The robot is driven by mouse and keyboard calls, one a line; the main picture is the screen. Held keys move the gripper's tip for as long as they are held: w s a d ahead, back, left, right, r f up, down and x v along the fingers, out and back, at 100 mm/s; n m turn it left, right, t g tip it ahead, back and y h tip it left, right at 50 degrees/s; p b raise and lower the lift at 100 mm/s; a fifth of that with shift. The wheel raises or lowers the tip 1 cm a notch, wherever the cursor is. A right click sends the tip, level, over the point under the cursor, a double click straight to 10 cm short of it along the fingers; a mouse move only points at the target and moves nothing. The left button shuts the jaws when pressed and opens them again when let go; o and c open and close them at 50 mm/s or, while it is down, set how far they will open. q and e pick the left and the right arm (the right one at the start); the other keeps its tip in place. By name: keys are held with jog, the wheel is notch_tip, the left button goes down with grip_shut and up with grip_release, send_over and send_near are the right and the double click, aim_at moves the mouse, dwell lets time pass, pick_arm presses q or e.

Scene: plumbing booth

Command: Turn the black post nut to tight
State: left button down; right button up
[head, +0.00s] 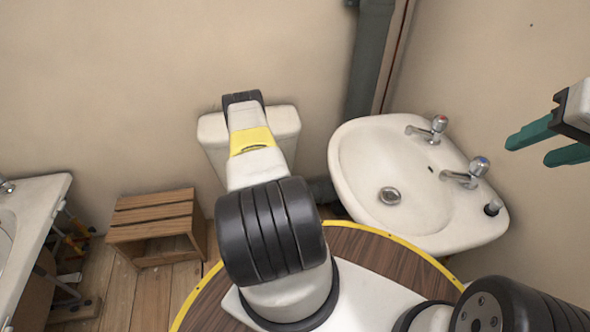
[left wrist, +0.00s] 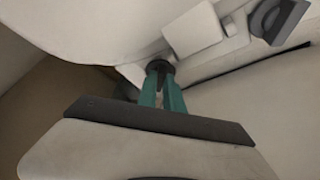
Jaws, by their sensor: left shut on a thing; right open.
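The black post nut (left wrist: 160,66) shows in the left wrist view as a small dark round piece below a pale fitting. My left gripper (left wrist: 160,82) has its teal fingers closed on it, and the fingers hide part of it. In the head view the left gripper is hidden behind my own arm, which reaches toward the white cistern (head: 285,124) at the wall. My right gripper (head: 529,150) is open and empty at the right edge of the head view, above and right of the washbasin (head: 350,170).
A large white curved surface (left wrist: 70,25) is close to the left gripper, with white blocky parts (left wrist: 195,30) and a black part (left wrist: 275,20) to the right. In the head view a wooden crate (head: 155,217) stands on the floor and a grey pipe (head: 370,60) runs up the wall.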

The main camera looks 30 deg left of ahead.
pick_arm(q)
jog(key=shift+s+f+m+h, duration=0.2)
jog(key=shift+m+h, duration=0.2)
jog(key=shift+m, duration=0.7)
jog(key=shift+g, duration=0.3)
jog(key=c, duration=1.4)
grip_release()
jog(key=shift+c, duration=0.2)
jog(key=shift+w, duration=0.15)
jog(key=shift+a, duration=0.1)
jog(key=shift+a+r, duration=0.1)
jog(key=shift+r, duration=0.5)
jog(key=v, duration=0.6)
jog(key=shift+s+r, duration=0.25)
jog(key=shift+s, duration=0.15)
